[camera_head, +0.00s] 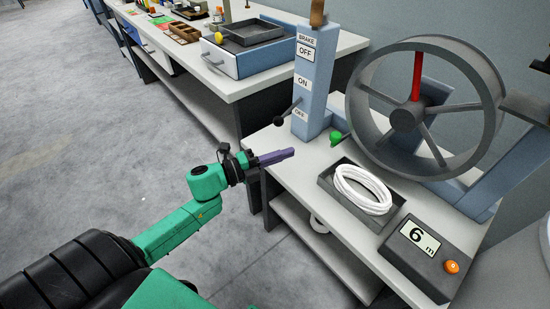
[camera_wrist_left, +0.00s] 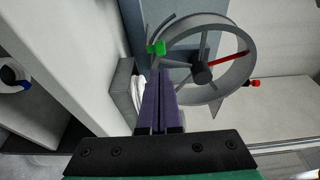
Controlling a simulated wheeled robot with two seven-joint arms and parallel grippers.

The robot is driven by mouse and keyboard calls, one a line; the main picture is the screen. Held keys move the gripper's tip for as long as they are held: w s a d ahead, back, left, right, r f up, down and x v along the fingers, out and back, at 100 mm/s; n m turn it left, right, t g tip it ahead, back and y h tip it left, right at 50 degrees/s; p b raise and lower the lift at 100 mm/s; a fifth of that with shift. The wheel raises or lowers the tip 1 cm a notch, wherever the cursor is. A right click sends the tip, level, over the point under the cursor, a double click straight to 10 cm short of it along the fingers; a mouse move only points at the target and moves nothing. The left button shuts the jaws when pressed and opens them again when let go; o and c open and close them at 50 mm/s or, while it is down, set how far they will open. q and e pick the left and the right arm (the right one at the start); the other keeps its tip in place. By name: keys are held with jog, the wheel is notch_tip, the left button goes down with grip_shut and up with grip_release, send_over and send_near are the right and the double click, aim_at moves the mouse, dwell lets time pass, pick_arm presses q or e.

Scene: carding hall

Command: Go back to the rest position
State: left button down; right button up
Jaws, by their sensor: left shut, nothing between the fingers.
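My left gripper (camera_head: 288,154) comes in from the left in the head view, with purple fingers closed together and nothing between them. It is at the left front edge of the machine table, apart from the tray. In the left wrist view the shut fingers (camera_wrist_left: 159,75) point toward the wheel and the green knob. My right gripper is in neither view. A coil of white rope or sliver (camera_head: 362,190) lies in a dark tray (camera_head: 325,178) on the table. The coil is partly hidden behind the fingers in the left wrist view (camera_wrist_left: 138,90).
A large grey wheel (camera_head: 440,165) with one red spoke stands behind the tray. A display box (camera_head: 428,252) reads 6 m. Another bench (camera_head: 270,72) stands behind; floor (camera_head: 90,130) is clear.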

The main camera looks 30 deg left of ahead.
pick_arm(q)
jog(key=s+a+f+n+y+p, duration=0.2)
jog(key=a+f+n+y+p, duration=0.35)
jog(key=a+f+n, duration=0.7)
jog(key=s+a+f+n+g+y+p, duration=0.1)
jog(key=s+f+n+g+y, duration=0.1)
jog(key=s+f, duration=0.35)
jog(key=s+f+n+g+y+p, duration=0.1)
jog(key=s+f+n+g+y, duration=0.15)
jog(key=f, duration=0.65)
jog(key=s+d+f+n+g+p, duration=0.1)
jog(key=s+d+f+n+g, duration=0.1)
jog(key=s, duration=0.7)
jog(key=s+d+f+n+g+p, duration=0.1)
jog(key=s+d+f+n+g, duration=0.1)
jog(key=s+f, duration=0.5)
jog(key=s+d+f+n+g+p, duration=0.1)
jog(key=s+d+f+g, duration=0.3)
jog(key=s, duration=0.7)
jog(key=shift+s+d+f+n+g+y, duration=0.2)
jog(key=shift+s+f+n+g+y, duration=0.1)
jog(key=shift+f+n+g+y, duration=0.25)
jog(key=shift+w, duration=0.1)
